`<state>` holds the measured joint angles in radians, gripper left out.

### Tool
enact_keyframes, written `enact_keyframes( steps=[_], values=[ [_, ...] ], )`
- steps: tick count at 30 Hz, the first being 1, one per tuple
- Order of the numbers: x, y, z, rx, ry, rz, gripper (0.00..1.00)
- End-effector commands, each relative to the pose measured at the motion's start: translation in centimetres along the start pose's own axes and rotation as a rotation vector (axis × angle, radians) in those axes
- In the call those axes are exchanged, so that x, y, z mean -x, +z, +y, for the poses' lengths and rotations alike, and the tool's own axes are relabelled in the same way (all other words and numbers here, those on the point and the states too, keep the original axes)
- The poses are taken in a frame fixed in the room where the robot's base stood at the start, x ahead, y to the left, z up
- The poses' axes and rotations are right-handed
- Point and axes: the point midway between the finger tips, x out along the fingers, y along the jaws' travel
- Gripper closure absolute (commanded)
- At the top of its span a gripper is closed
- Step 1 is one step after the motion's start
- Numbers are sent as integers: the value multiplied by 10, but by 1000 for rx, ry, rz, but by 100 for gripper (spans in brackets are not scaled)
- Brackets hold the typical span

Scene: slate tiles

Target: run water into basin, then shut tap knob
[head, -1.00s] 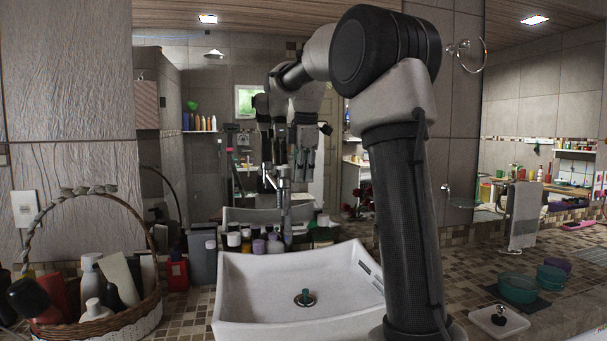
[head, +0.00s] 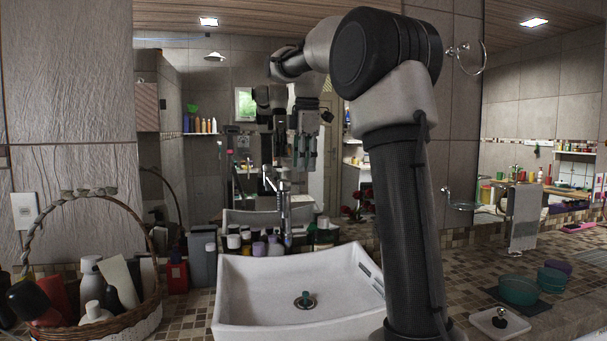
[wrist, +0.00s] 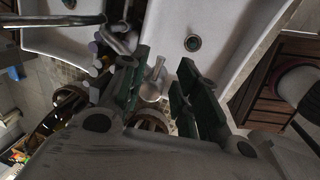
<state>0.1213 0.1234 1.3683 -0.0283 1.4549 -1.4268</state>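The white basin (head: 250,285) stands on the counter, with a drain plug (head: 304,301) in its floor. No water shows in it. The chrome tap (head: 286,215) stands upright behind the basin, and no stream shows from it. My gripper (head: 304,160) is above and near the tap in the head view, overlapping its mirror reflection. In the wrist view my gripper (wrist: 160,72) has its dark fingers apart. A silver tap part (wrist: 155,80) shows between them, and I cannot tell whether they touch it. The basin (wrist: 228,60) is beyond the fingers. I cannot make out the knob clearly.
Several bottles and jars (head: 250,242) stand close behind the basin. A wicker basket (head: 130,318) of bottles is at the left. Teal bowls (head: 518,288) and a soap dish (head: 499,321) are at the right. A large mirror (head: 215,85) is behind the tap.

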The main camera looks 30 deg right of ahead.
Motion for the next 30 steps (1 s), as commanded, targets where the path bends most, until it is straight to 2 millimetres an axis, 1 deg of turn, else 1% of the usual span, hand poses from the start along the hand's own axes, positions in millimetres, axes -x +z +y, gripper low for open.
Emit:
enact_keyframes(
  steps=[1,6,9,12,16,30],
  values=[
    [13,0,1,0,4,1,69],
    [48,0,0,0,3,0,69],
    [63,0,1,0,2,0,69],
    [72,0,0,0,1,0,69],
    [77,0,0,0,0,0,69],
    [77,0,0,0,0,0,69]
  ],
)
